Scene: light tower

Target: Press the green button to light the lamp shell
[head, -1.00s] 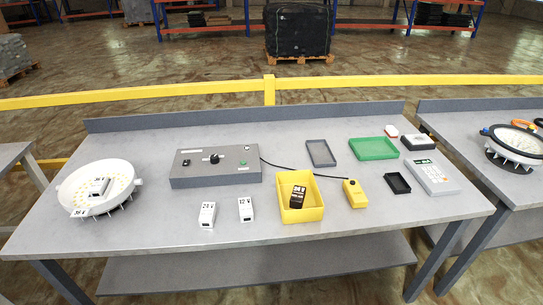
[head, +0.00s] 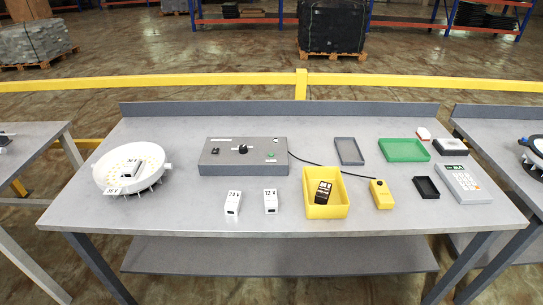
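A grey control box (head: 243,157) stands on the table, left of the middle. It has a small green button (head: 270,156) on its right part, a black knob (head: 240,149) in the middle and a small black switch at its left. A yellow pendant (head: 381,194) is joined to the box by a black cable. Neither of my grippers is in view.
White labelled blocks (head: 233,202) (head: 270,201) stand in front of the box. A yellow bin (head: 326,208) holds a black block (head: 323,192). A green tray (head: 404,150), grey tray (head: 349,151), black tray (head: 426,187) and keypad device (head: 463,183) lie to the right. The front left is clear.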

